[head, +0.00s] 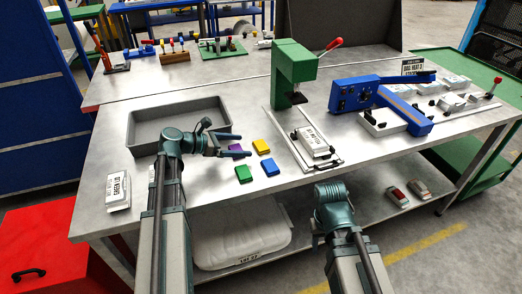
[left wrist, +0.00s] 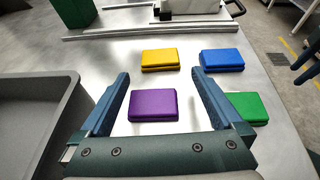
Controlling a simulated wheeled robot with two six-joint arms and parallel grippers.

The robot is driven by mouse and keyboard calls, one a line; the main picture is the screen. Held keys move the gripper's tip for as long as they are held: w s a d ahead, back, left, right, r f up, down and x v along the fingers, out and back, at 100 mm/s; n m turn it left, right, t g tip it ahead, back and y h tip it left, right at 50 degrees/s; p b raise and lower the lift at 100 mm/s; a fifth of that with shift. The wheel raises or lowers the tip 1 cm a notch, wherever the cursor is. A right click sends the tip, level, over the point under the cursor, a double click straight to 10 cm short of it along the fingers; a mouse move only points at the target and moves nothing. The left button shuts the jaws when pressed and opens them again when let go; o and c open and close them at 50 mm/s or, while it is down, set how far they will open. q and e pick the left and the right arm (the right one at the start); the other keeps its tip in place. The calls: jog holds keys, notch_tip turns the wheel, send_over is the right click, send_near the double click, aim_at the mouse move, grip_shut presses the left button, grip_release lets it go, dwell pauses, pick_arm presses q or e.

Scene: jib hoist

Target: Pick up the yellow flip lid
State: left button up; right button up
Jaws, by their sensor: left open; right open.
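The yellow flip lid (head: 261,147) is a small flat yellow block lying on the metal table, part of a group of coloured lids. In the left wrist view the yellow flip lid (left wrist: 160,60) lies just beyond and between my open left fingertips (left wrist: 162,76), apart from them. The purple lid (left wrist: 153,105) lies nearer, between the fingers in that picture. In the head view my left gripper (head: 228,140) is over the table, partly covering the purple lid (head: 236,147). My right gripper (head: 330,192) is at the table's front edge, far from the lids; its fingers are hard to make out.
A blue lid (head: 270,167) and a green lid (head: 243,174) lie close to the yellow one. A grey tray (head: 135,135) stands left. A green press (head: 293,72) and a fixture plate (head: 313,142) stand behind and right. The table's front edge is near the green lid.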

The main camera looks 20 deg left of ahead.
aim_at(260, 145)
pick_arm(q)
jog(key=shift+w+d+f, duration=0.1)
jog(key=shift+w+d, duration=0.1)
jog(key=shift+d, duration=0.05)
jog(key=shift+w+d, duration=0.1)
jog(key=b+x, duration=0.1)
jog(key=x, duration=0.3)
jog(key=shift+w+f+b, duration=0.1)
jog(key=shift+b, duration=0.3)
jog(key=shift+w+d, duration=0.25)
jog(key=shift+d, duration=0.1)
jog(key=c, duration=1.1)
